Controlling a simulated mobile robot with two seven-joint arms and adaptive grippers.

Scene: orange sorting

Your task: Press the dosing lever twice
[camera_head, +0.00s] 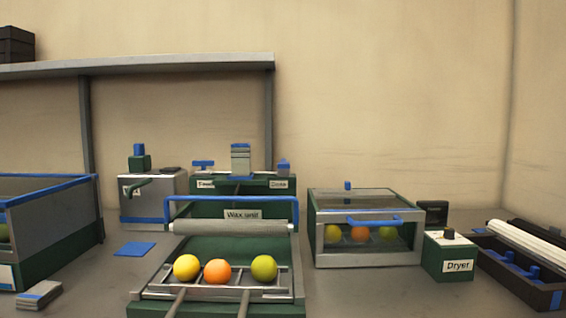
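The wax unit (243,214) stands in the middle, a green and grey machine with a blue bar and a grey roller across it. At its back is a green block with two small labels. A blue-topped part (284,167) stands above the right label, which is too small to read surely. A blue T-shaped handle (203,163) stands above the left label. I cannot tell for certain which is the dosing lever. A yellow fruit (186,268), an orange fruit (217,272) and a green fruit (264,268) lie on the front rack. Neither gripper shows.
The dryer box (368,257) with a blue handle stands right, fruits behind its glass. A green dryer control box (449,257) is beside it. A grey box (152,202) stands left of the wax unit. A blue-rimmed crate (50,225) is far left. A blue pad (135,249) lies on the table.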

